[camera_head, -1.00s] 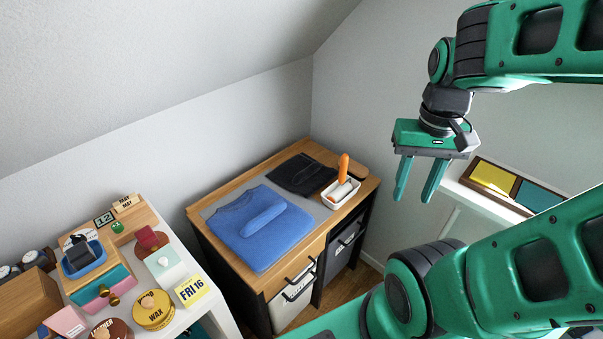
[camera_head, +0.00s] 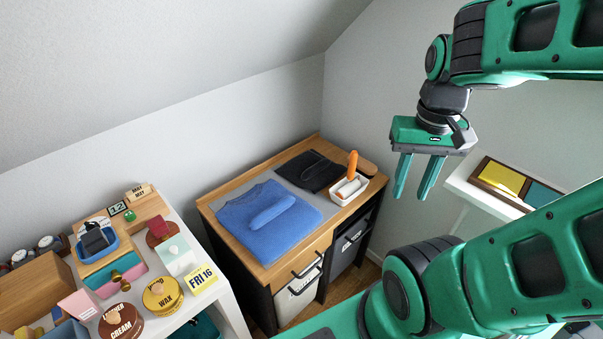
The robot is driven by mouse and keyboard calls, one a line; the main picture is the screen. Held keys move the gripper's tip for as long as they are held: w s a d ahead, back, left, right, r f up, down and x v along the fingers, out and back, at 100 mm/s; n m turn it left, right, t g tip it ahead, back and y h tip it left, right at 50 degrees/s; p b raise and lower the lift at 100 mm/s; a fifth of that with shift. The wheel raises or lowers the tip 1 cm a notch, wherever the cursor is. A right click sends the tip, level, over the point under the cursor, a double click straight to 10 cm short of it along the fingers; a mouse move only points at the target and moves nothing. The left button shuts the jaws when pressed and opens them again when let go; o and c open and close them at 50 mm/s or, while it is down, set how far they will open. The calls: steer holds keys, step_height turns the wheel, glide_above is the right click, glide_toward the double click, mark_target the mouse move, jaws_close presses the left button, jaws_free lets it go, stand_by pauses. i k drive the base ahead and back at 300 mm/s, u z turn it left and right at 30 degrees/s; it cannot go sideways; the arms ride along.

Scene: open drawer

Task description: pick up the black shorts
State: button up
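The black shorts (camera_head: 313,171) lie folded flat at the back of the wooden cabinet top, on a grey mat (camera_head: 228,196). My gripper (camera_head: 413,196) hangs in the air to the right of the cabinet, pointing down. Its two green fingers are apart and nothing is between them. It is well clear of the shorts.
A blue sweater (camera_head: 270,228) with a rolled blue piece on it lies in front of the shorts. A white tray (camera_head: 347,190) with an orange-handled item stands right of them. A cluttered white shelf (camera_head: 226,290) is at left. Yellow and teal boxes (camera_head: 502,180) are at right.

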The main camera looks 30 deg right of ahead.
mark_target(311, 171)
steer(key=u, duration=0.8)
steer(key=k, duration=1.15)
steer(key=z, duration=0.6)
steer(key=i, duration=1.5)
